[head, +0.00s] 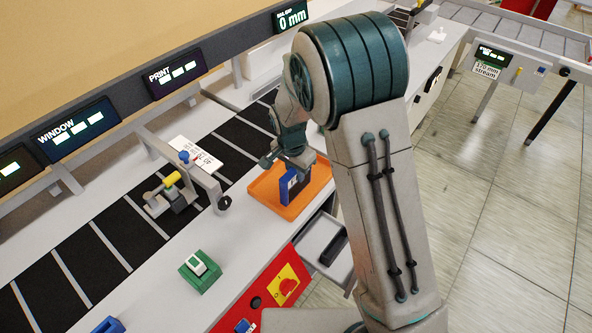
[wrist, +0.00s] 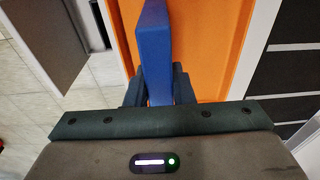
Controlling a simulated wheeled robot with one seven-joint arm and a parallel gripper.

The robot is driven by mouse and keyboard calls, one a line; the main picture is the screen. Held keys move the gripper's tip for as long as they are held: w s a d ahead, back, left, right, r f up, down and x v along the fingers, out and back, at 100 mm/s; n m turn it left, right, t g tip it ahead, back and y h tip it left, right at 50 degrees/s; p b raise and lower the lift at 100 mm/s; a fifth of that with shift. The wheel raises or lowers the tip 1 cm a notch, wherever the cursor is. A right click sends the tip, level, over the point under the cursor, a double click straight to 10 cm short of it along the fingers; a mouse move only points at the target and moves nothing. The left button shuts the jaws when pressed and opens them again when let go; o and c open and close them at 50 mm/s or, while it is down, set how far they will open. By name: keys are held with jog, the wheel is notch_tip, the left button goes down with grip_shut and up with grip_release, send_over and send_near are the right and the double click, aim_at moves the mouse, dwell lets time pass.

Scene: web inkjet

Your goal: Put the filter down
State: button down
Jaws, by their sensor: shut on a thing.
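The filter is a blue block (head: 291,188) with a white label, upright at the orange tray (head: 266,193) in the head view. My gripper (head: 297,165) comes down over its top. In the wrist view, my gripper (wrist: 158,90) is shut on the blue filter (wrist: 155,45), with one dark finger on each side of it. The orange tray (wrist: 207,50) lies behind and below it. The filter's lower edge is partly hidden, so I cannot tell if it touches the tray floor.
A green block with a white piece (head: 198,270) stands on the white bench to the left. A measuring fixture with a yellow part (head: 172,180) stands over the dark conveyor (head: 130,235). An open drawer (head: 322,243) juts out below the tray.

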jog(key=c, duration=1.3)
grip_release()
jog(key=shift+o, duration=0.2)
notch_tip(320, 180, up, 12)
jog(key=s+b, duration=0.1)
jog(key=s+d+r+n+y, duration=0.1)
jog(key=s+d+r+n, duration=0.2)
jog(key=s+d+r, duration=0.45)
jog(key=s+d+n+t, duration=0.2)
jog(key=s+d+n, duration=0.2)
jog(key=s, duration=1)
jog(key=d+f, duration=0.1)
jog(key=d, duration=0.2)
jog(key=shift+s+d+n, duration=0.25)
jog(key=shift+d+n, duration=0.05)
jog(key=shift+n, duration=0.1)
